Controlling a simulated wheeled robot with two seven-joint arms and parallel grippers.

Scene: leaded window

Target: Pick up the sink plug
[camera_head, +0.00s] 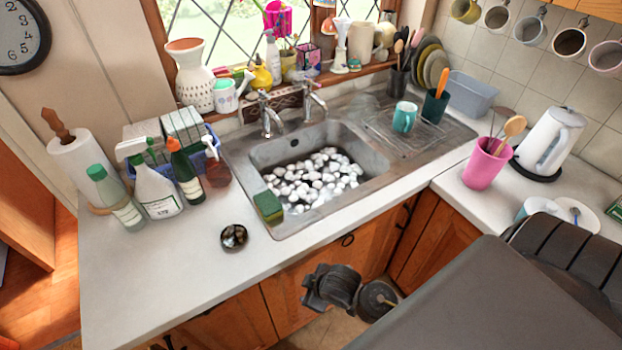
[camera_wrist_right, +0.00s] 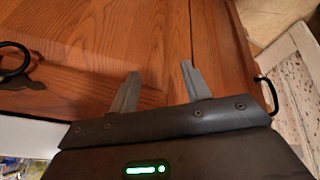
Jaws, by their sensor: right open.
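A small round dark object (camera_head: 233,237), with a shiny, mottled top, lies on the white counter in front of the sink's left corner. It may be the sink plug, but its details are too small to be sure. The sink (camera_head: 264,156) holds many white lumps or suds that hide its bottom and drain. My right gripper (camera_wrist_right: 158,70) is open and empty in the right wrist view, in front of a wooden cupboard door. The small dark object is not in that view. My left gripper is not in view.
A green and yellow sponge (camera_head: 268,207) sits on the sink's front left edge. Spray and squeeze bottles (camera_head: 158,190) and a paper roll (camera_head: 85,165) stand at the left. A pink cup (camera_head: 484,165) and a kettle (camera_head: 548,142) stand at the right. The front left counter is clear.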

